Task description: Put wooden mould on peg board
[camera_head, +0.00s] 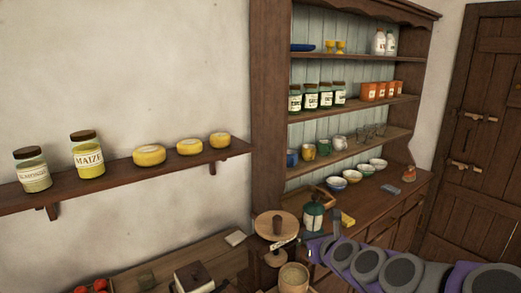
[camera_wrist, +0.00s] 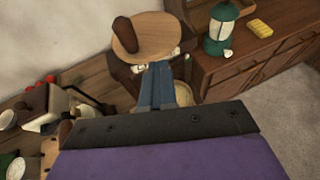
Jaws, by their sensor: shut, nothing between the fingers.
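A round pale wooden disc with a dark brown upright knob (camera_head: 277,225) stands low in front of the dresser; it also shows at the top of the wrist view (camera_wrist: 153,35). It may be the wooden mould, but I cannot tell. I cannot make out a peg board in either view. My gripper (camera_wrist: 157,66) is shut and empty, its blue-grey fingers pointing towards the disc's near edge; whether they touch it is unclear. My purple and grey arm comes in from the lower right of the head view and hides part of the scene there.
A pale round tub (camera_head: 293,278) stands below the disc. A green lantern (camera_head: 313,216) and yellow block (camera_head: 347,219) sit on the dresser counter. A wooden worktop (camera_head: 190,258) with a lidded box (camera_head: 194,278) lies left. A wall shelf (camera_head: 120,189) holds jars and cheeses.

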